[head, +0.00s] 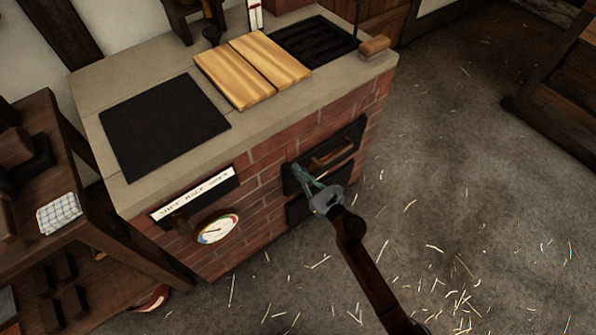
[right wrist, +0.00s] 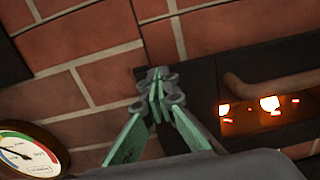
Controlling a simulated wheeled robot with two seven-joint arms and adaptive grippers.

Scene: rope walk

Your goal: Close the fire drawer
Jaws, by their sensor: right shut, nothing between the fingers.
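The fire drawer has a dark front (head: 350,138) with a copper-brown bar handle (head: 332,152), set in the brick stove's side. In the right wrist view the handle (right wrist: 270,88) crosses the dark front, and glowing embers (right wrist: 268,104) show just below it. I cannot tell how far the front stands out from the bricks. My right gripper (head: 302,170) is shut and empty at the left end of the drawer front. In the right wrist view its fingertips (right wrist: 157,84) meet beside the front's left edge, left of the handle; contact is unclear. My left gripper is out of view.
A dark lower panel (head: 300,210) sits under the drawer. A round gauge (head: 217,228) and a lettered plate (head: 193,195) are to the left. Wooden boards (head: 252,68) lie on the stove top (head: 100,92). The straw-strewn floor (head: 450,200) at right is open.

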